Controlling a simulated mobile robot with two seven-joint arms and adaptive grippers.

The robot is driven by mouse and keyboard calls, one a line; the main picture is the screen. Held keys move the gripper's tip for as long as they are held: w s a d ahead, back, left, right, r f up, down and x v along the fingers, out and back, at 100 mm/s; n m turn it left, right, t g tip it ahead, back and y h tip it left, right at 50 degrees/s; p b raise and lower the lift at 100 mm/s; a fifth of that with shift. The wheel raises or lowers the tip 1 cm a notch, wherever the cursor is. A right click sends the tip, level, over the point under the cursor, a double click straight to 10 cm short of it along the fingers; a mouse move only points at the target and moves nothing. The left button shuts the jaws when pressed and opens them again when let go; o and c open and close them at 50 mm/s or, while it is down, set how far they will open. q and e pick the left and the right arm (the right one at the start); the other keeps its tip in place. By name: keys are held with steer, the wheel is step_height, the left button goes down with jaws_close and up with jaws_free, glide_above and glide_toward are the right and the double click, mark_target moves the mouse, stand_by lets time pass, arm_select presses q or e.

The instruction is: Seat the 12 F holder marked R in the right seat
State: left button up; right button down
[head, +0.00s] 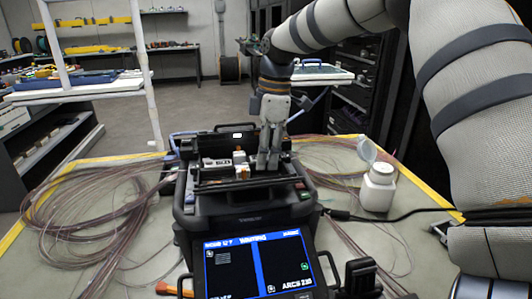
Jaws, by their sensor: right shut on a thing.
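The black fusion splicer (245,212) stands on the worktable with its top open. My right gripper (268,165) points down over the right part of the splicer's top deck. Its fingers are close together, shut on a small piece that they mostly hide, apparently the 12 F holder. The R mark cannot be read, and the right seat is hidden behind the fingers. I cannot tell whether the holder touches the seat. A pale block (216,164) and a white piece with an orange part (240,158) sit left of the fingers. My left gripper is not in view.
The splicer's lit screen (260,264) faces me. Coiled fibre cables (85,212) lie on the left, and more lie on the right. A white bottle (378,187) with an open lid stands right of the splicer. A black cable runs right. A black device (361,277) stands at front right.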

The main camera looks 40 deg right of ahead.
steer(key=c, duration=1.1)
jaws_free()
steer(key=r, duration=0.4)
steer(key=d+r, duration=0.1)
steer(key=r, duration=0.7)
steer(key=shift+s+d, duration=0.15)
steer(key=shift+s, duration=0.25)
steer(key=shift+f, duration=0.1)
